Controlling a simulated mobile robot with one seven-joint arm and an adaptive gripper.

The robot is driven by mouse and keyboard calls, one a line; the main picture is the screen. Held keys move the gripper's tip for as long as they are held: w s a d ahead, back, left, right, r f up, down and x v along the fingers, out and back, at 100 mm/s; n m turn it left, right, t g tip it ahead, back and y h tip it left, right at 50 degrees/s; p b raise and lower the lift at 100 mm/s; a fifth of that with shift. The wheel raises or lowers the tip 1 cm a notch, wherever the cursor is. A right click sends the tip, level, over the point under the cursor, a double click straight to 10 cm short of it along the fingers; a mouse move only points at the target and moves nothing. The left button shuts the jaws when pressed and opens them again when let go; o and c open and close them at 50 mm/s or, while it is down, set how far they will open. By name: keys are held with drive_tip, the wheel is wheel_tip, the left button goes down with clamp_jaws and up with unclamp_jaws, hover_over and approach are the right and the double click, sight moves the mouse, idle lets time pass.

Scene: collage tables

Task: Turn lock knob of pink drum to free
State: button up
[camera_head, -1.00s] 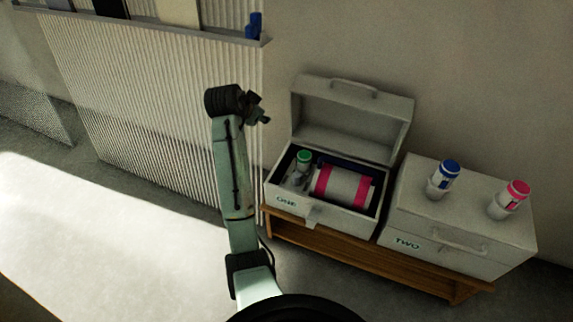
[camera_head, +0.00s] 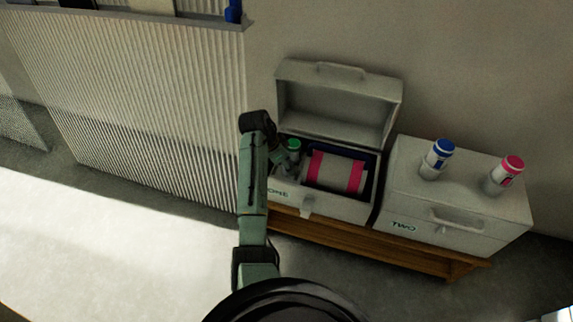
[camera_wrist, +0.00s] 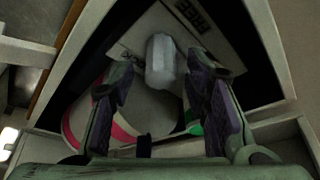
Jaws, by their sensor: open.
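The pink drum (camera_head: 336,171), a pale roll with two pink bands, lies inside the open box ONE (camera_head: 341,207). Its end with a pink edge shows in the wrist view (camera_wrist: 115,122). The lock knob (camera_wrist: 161,60) is a pale grey rounded block on a plate marked FREE (camera_wrist: 193,14); a second, partly covered label sits at the plate's left. My gripper (camera_wrist: 158,72) is open, with a finger on either side of the knob. I cannot tell whether they touch it. In the head view my arm's end hides the knob at the box's left side.
A green-capped container (camera_head: 293,146) is in box ONE beside my gripper. The raised lid (camera_head: 338,100) stands behind. Closed box TWO (camera_head: 458,190) carries a blue-capped bottle (camera_head: 437,160) and a pink-capped bottle (camera_head: 506,176). Both boxes stand on a wooden bench (camera_head: 350,240).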

drive_tip(key=shift+w+d+f, duration=0.1)
drive_tip(key=shift+d+f, duration=0.05)
drive_tip(key=shift+f, duration=0.3)
drive_tip(key=shift+c, duration=0.2)
clamp_jaws()
